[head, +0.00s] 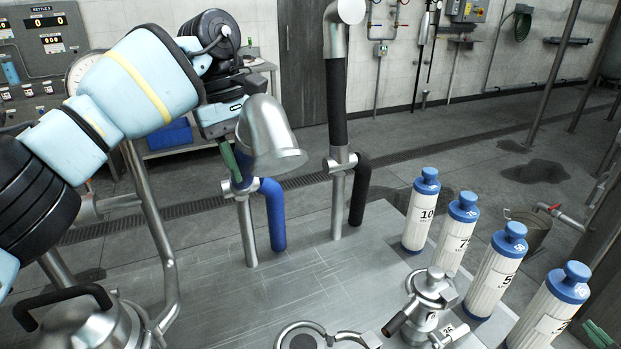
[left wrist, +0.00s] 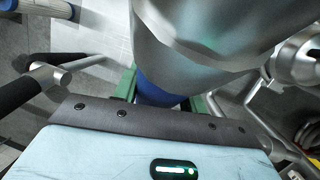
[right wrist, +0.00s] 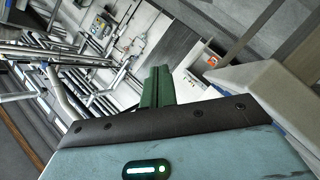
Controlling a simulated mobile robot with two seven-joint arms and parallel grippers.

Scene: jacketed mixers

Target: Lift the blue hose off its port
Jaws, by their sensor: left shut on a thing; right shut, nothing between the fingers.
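The blue hose (head: 243,185) shows as a short blue section below a large silver elbow (head: 268,138), above a thin upright metal pipe (head: 248,230). The elbow and finger hide much of it. Whether it sits on its port cannot be told. My left gripper (head: 233,160) reaches in from the left, partly behind the elbow. In the left wrist view its green fingers are on both sides of the blue hose (left wrist: 158,92), shut on it under the elbow. My right gripper's green tip (head: 600,335) shows at the bottom right corner; its fingers (right wrist: 157,85) are together and empty.
A blue bent lever (head: 275,215) sticks out from the thin pipe. A black hose (head: 337,100) with a silver elbow stands to its right. Several numbered white canisters with blue caps (head: 421,212) stand at the right. Metal mixer lids (head: 430,290) are at the front.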

